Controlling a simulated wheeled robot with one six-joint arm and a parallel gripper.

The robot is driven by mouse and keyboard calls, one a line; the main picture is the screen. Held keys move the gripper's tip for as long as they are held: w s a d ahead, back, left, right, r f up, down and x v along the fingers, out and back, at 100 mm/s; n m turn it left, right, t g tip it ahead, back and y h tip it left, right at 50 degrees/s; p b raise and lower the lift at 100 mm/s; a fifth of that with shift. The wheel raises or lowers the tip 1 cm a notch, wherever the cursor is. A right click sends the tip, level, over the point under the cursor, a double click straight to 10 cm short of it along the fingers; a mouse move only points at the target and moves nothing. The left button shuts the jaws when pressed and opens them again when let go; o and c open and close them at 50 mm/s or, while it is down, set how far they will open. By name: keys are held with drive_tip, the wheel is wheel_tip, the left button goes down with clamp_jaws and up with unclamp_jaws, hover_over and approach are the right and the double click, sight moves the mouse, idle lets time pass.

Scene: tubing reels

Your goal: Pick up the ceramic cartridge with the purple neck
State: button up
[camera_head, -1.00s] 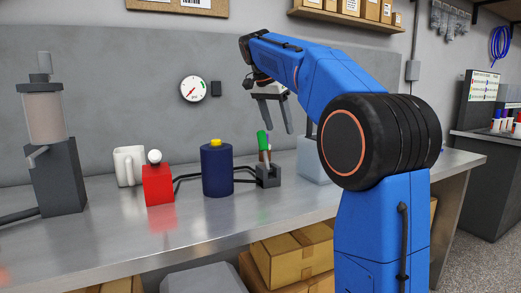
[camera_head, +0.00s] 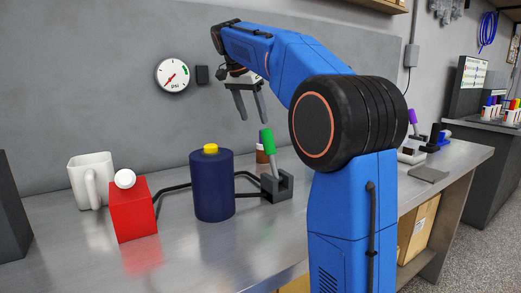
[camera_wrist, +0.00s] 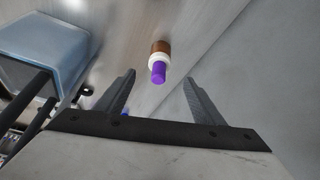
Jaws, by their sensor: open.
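In the wrist view the cartridge with the purple neck (camera_wrist: 158,72) stands beyond my fingertips, roughly midway between them. It has a brown body, a white collar and a purple tip. In the head view a brown and white piece (camera_head: 261,156) shows partly behind a green-topped holder part (camera_head: 267,141); it seems to be the same cartridge, mostly hidden. My gripper (camera_head: 253,119) is open and empty above that spot, jaws pointing down. It also shows in the wrist view (camera_wrist: 158,78), apart from the cartridge.
A red box (camera_head: 133,210) and white mug (camera_head: 91,180) stand left. A bluish bin (camera_wrist: 40,48) is upper left in the wrist view. Another purple-topped item (camera_head: 413,117) stands right.

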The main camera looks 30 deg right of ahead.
sight(261, 159)
drive_tip(key=x, duration=1.5)
drive_tip(key=shift+f, duration=0.4)
drive_tip(key=shift+c, duration=0.6)
drive_tip(key=c, duration=1.1)
